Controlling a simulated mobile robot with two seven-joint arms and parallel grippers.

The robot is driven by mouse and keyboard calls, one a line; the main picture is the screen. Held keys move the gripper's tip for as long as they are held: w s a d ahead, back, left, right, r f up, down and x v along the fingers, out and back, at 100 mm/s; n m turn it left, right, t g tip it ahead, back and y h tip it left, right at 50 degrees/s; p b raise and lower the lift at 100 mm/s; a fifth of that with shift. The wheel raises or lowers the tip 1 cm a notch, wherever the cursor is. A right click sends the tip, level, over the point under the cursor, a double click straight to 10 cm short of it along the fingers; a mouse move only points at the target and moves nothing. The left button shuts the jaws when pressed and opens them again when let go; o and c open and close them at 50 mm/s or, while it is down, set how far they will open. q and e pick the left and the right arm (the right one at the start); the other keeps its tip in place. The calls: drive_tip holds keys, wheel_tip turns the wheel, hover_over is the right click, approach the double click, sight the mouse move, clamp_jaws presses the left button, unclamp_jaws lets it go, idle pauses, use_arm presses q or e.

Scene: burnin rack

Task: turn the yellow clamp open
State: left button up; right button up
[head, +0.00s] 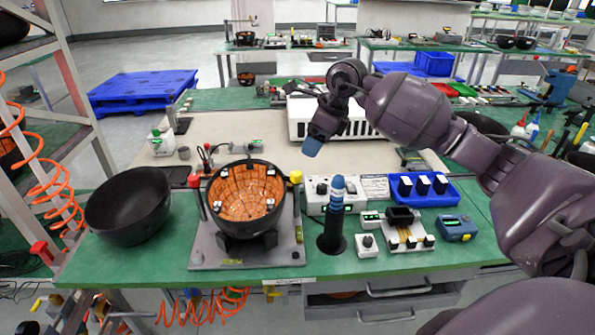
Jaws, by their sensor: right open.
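The yellow clamp (296,178) stands at the right side of a grey fixture plate (205,250), its yellow head on top of a post. An orange-lined black bowl (246,200) sits in the middle of the fixture. My right gripper (312,148) reaches in from the right and points down, with blue fingertips, above and slightly right of the yellow clamp in the picture. It appears apart from the clamp, and I see nothing held in it. The gap between its fingers is hard to make out. My left gripper is not in view.
A red clamp (194,182) stands at the fixture's left side. A plain black bowl (129,206) is to the left. A blue-topped black cylinder (333,222), a small white knob box (366,245) and a blue tray (445,194) are to the right. A white vented box (300,118) stands behind.

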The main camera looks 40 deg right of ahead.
sight(296, 173)
drive_tip(key=x, duration=1)
drive_tip(key=shift+a, duration=0.1)
drive_tip(key=shift+c, duration=0.3)
drive_tip(key=c, duration=0.9)
